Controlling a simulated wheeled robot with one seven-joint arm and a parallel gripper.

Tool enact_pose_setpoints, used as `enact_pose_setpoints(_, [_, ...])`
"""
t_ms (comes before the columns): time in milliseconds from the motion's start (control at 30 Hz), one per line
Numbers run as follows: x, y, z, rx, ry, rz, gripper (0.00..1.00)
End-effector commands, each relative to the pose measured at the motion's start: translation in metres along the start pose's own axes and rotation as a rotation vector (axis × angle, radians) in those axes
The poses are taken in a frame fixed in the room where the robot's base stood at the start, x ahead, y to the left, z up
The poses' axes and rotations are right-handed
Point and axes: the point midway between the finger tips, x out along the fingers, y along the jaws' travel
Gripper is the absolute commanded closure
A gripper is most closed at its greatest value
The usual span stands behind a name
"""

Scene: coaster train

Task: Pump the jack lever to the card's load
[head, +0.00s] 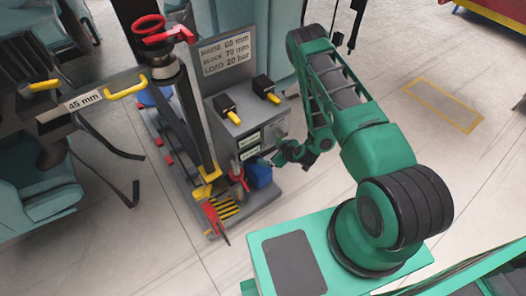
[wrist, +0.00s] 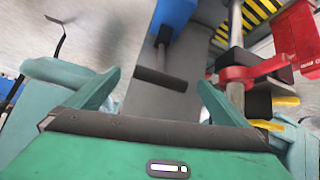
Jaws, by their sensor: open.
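The card (head: 226,52) stands behind the grey machine and its last line reads LOAD 20 bar. A blue pump body (head: 260,175) sits low on the base; it also shows at the top of the wrist view (wrist: 174,16). A rod runs from it to a black crossbar grip (wrist: 160,79), which looks like the jack lever. My gripper (head: 283,155) is beside the blue body. In the wrist view my gripper (wrist: 157,90) is open, its two teal fingers apart, with the black grip between and slightly beyond them. No contact is visible.
A red clamp-like part (wrist: 255,68) on a shiny post is close to the right finger. The grey box (head: 245,115) has two black, yellow-marked switches (head: 227,108). A tall dark post (head: 190,110) stands left. Floor to the right is clear.

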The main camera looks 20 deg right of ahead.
Motion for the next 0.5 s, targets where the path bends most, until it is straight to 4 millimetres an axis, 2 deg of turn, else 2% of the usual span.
enact_pose_setpoints(300, [0.056,-0.001,-0.001,-0.003,0.004,-0.002,0.00])
enact_pose_setpoints(500, [0.080,-0.001,-0.001,0.000,0.002,-0.001,0.00])
